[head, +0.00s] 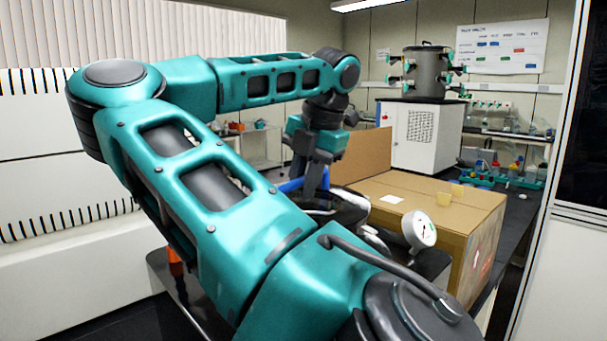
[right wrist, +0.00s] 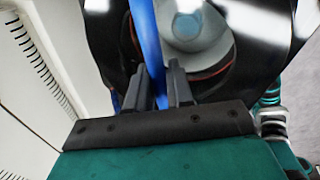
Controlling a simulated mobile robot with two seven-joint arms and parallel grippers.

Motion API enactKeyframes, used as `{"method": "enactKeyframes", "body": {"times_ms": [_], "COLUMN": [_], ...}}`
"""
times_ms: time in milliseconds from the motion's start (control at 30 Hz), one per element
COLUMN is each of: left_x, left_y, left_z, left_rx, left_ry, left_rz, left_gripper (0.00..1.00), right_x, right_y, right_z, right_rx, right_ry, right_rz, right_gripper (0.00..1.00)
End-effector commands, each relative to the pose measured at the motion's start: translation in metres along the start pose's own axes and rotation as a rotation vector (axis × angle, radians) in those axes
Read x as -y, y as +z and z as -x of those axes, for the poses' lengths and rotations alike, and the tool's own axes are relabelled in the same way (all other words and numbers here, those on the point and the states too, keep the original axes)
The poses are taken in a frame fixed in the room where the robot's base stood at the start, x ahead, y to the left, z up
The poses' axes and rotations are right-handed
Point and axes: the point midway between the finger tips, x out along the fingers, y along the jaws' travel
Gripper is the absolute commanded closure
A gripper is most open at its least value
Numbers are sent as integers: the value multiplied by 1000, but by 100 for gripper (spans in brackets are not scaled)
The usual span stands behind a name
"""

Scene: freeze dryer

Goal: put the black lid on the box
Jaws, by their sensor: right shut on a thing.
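My right gripper (head: 316,188) points down in the middle of the head view, beyond my teal arm. In the right wrist view my right gripper (right wrist: 165,88) is shut on a blue bar (right wrist: 146,45), which runs up between its fingers. The blue bar (head: 291,185) shows beside the fingers in the head view. Behind it is a glossy black part (right wrist: 255,40) around a pale round part (right wrist: 190,28); I cannot tell whether this is the black lid. A brown cardboard box (head: 425,205) stands right of the gripper. My left gripper is not in view.
A round dial gauge (head: 419,230) stands in front of the cardboard box. A white cabinet (head: 428,135) with a steel drum (head: 418,72) is behind. Blue and green lab items (head: 505,170) are at the right. My arm hides much of the foreground.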

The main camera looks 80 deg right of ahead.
Motion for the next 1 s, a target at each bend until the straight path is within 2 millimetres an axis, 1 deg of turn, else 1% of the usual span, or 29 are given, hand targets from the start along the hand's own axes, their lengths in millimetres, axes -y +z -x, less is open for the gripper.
{"method": "enactKeyframes", "body": {"times_ms": [100, 533, 600, 800, 1000], "left_x": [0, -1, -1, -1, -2], "left_y": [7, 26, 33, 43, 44], "left_z": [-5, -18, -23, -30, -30], "left_rx": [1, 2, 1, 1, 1], "left_ry": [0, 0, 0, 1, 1], "left_rz": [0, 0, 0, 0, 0], "left_gripper": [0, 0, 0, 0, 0], "right_x": [4, 16, 19, 21, 22], "right_y": [0, 0, 0, 0, 0], "right_z": [-13, -52, -60, -70, -71], "right_rx": [2, 1, 2, 2, 2], "right_ry": [0, -1, 0, 1, 1], "right_rz": [-1, -1, 0, 0, 0], "right_gripper": [100, 100, 100, 100, 100]}}
